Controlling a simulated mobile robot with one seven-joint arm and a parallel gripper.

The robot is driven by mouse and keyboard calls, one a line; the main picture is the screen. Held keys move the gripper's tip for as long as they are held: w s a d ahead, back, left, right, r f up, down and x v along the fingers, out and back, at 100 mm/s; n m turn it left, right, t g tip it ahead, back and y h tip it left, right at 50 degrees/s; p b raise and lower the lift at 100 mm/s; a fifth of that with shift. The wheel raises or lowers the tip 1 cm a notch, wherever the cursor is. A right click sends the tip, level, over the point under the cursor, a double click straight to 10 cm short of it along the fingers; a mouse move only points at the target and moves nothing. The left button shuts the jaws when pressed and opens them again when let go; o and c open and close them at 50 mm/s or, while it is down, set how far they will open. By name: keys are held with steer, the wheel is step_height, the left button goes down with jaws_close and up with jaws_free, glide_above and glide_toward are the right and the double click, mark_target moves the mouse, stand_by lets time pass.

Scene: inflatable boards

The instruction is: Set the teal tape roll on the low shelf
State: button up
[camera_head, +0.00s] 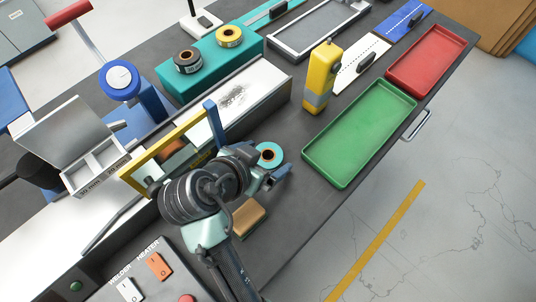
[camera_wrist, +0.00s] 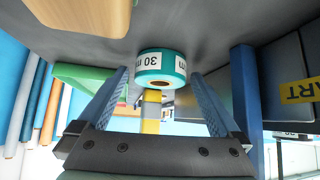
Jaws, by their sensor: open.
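The teal tape roll (camera_head: 268,154) lies on the dark bench just beyond my gripper (camera_head: 270,171). It has a white label and an orange-brown core. In the wrist view the teal tape roll (camera_wrist: 175,66) shows between my open fingertips (camera_wrist: 160,76), with its "30 m" label facing me. I cannot tell whether the fingers touch it. The low teal shelf (camera_head: 180,90) stands at the back of the bench. A dark tape roll (camera_head: 188,61) and a yellow tape roll (camera_head: 229,37) sit on top of it.
A yellow frame with a blue post (camera_head: 214,124) stands close left of my gripper. A tan block (camera_head: 248,217) lies near my wrist. A green tray (camera_head: 358,134), a yellow bottle-like tool (camera_head: 320,76) and a red tray (camera_head: 427,58) are to the right. A metal-topped box (camera_head: 240,98) lies before the shelf.

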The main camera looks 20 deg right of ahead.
steer(key=shift+r, duration=0.1)
steer(key=c, duration=1.5)
